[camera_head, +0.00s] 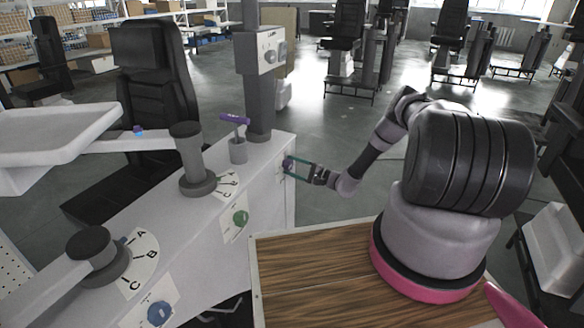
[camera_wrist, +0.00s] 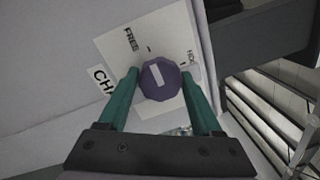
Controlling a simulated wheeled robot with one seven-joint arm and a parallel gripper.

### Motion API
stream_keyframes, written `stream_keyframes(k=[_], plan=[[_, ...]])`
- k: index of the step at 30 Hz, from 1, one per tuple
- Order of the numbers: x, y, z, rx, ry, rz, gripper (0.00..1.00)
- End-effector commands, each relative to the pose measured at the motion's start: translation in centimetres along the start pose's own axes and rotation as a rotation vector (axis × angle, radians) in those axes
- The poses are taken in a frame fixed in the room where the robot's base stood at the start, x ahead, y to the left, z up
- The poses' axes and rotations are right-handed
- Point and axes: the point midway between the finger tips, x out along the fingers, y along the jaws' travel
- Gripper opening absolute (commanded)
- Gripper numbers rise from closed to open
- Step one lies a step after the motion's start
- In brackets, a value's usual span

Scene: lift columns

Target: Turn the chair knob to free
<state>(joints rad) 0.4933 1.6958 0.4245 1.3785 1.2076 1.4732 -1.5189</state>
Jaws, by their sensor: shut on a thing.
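The chair knob (camera_wrist: 159,79) is purple and many-sided, with a white mark on its face. It sits on a white plate (camera_wrist: 150,45) labelled FREE at upper left and HOLD at upper right. The white mark leans up and slightly left, roughly toward the small tick beside FREE. In the head view the knob (camera_head: 288,164) is on the right-hand face of the white console. My gripper (camera_wrist: 160,75) has its teal fingers on either side of the knob, shut on it. It also shows in the head view (camera_head: 296,170).
A wooden top (camera_head: 330,275) is in front. Black chairs (camera_head: 155,75) stand around on open grey floor.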

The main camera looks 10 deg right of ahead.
Motion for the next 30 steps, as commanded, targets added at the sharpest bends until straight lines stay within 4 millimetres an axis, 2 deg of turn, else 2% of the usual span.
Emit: stream_keyframes(k=[3, 4, 6, 15, 18, 22, 30], plan=[[-0.2, -0.1, -0.2, -0.002, 0.003, 0.000, 0.11], [-0.2, -0.1, -0.2, -0.002, 0.003, 0.000, 0.70], [-0.2, 0.0, -0.2, -0.002, 0.003, 0.000, 0.95], [-0.1, 0.0, -0.1, 0.000, 0.001, 0.000, 0.95], [-0.6, -0.1, -0.1, 0.000, 0.002, 0.000, 0.95], [-2.5, -0.1, -0.1, 0.002, 0.004, -0.001, 0.95], [-8.0, -0.1, -0.2, 0.000, 0.005, -0.002, 0.95]])
